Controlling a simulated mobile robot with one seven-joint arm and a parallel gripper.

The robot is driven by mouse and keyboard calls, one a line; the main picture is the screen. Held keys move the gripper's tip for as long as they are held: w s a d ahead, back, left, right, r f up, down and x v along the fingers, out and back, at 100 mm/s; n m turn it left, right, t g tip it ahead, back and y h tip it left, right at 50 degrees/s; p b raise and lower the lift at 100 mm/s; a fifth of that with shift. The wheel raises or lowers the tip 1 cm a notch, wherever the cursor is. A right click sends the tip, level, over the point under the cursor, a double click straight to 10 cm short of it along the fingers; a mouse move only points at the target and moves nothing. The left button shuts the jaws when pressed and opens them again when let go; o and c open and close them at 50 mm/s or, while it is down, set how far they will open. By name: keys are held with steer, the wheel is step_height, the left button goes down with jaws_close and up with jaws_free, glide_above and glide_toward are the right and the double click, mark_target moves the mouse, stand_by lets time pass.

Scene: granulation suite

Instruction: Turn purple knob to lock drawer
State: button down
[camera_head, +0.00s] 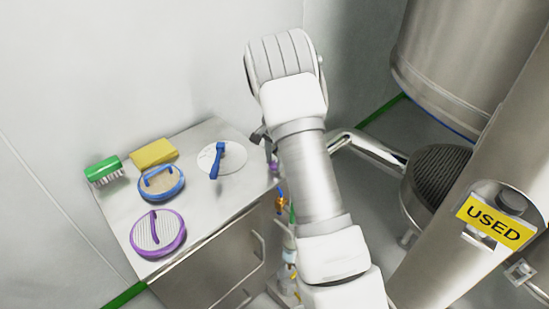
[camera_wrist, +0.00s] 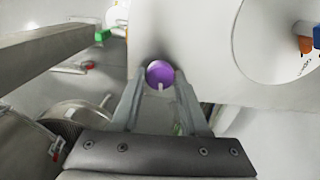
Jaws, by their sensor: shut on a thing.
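The purple knob (camera_wrist: 160,73) is round, with a pale bar or mark at its lower edge, and sits on a light grey cabinet face in the wrist view. My gripper (camera_wrist: 161,80) has its two fingers on either side of the knob, shut on it. In the head view only a small purple bit of the knob (camera_head: 273,167) shows beside my arm, at the right edge of the cabinet. The steel drawer cabinet (camera_head: 212,275) has bar handles on its front. My arm hides much of the area around the knob.
On the cabinet top are a purple-rimmed sieve (camera_head: 158,233), a blue-rimmed sieve (camera_head: 161,184), a yellow sponge (camera_head: 154,153), a green brush (camera_head: 103,169) and a white disc with a blue handle (camera_head: 218,160). Large steel equipment with a "USED" sign (camera_head: 495,221) stands to the right.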

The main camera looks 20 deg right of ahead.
steer(key=shift+m, duration=1.1)
steer(key=shift+p, duration=0.3)
steer(key=shift+c, duration=2)
jaws_free()
step_height(320, 180, up, 18)
steer(key=p, duration=0.2)
steer(key=shift+f, duration=0.25)
